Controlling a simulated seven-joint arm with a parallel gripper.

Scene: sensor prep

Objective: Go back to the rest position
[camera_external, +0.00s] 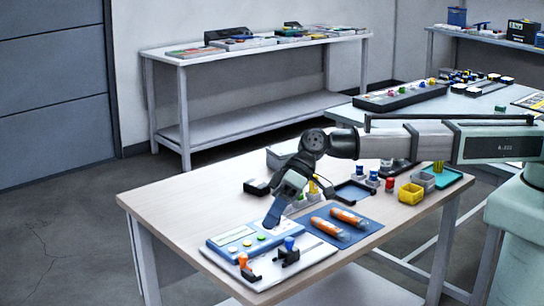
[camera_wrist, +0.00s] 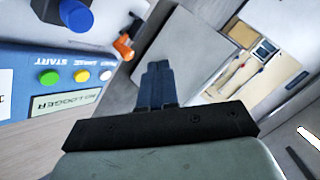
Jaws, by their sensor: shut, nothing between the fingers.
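My gripper (camera_external: 273,221) is shut and empty, its blue-grey fingers pointing down above the worktable near the blue data logger (camera_external: 222,254). In the wrist view the closed fingertips (camera_wrist: 157,68) are together with nothing between them. The logger, also in the wrist view (camera_wrist: 20,62), has green, yellow and white buttons and a label. My gripper hides part of the tabletop behind it in the external view.
Beside the logger stand a black clamp with a blue knob (camera_external: 289,245) and an orange-topped one (camera_external: 244,262). Two orange-handled tools (camera_external: 348,217) lie on a blue mat (camera_external: 372,227). The table's left part is clear.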

